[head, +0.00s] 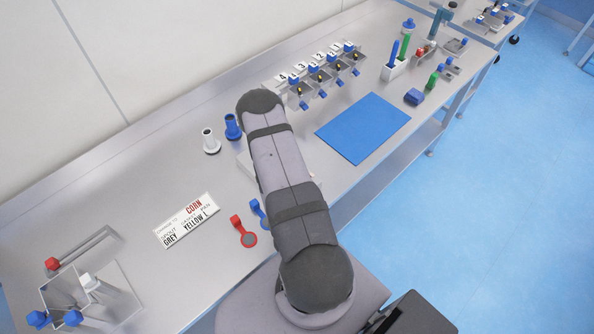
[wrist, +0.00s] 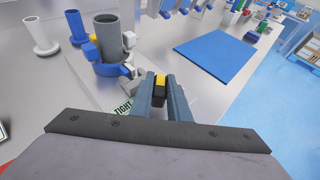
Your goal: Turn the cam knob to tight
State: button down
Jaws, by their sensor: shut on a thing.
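In the wrist view, my gripper (wrist: 163,97) is shut on the cam knob (wrist: 159,90), a small black piece with a yellow top between the two fingers. The knob sits low beside the clamp fixture. A green TIGHT label (wrist: 123,108) shows on the base plate just left of the fingers; I cannot tell whether the knob points at it. A grey spout (wrist: 105,40) stands upright in the blue collar (wrist: 110,69) of the fixture, left of my gripper. In the head view, my arm hides the gripper, the knob and most of the fixture.
A white spout (head: 209,141) and a blue spout (head: 232,127) stand left of my arm. A card (head: 187,220) reads CORN, GREY, YELLOW L. Red (head: 243,230) and blue (head: 258,213) scoops lie near the arm. A blue mat (head: 363,128) lies bare to the right.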

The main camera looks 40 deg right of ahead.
jog(key=shift+r+p, duration=0.1)
jog(key=shift+p, duration=0.35)
jog(key=c, duration=1.7)
grip_release()
jog(key=b, duration=0.4)
jog(key=shift+w+f+m+h, duration=0.15)
jog(key=shift+f+m+h, duration=0.15)
jog(key=shift+f, duration=0.05)
jog(key=shift+g+b, duration=0.4)
jog(key=shift+b, duration=0.25)
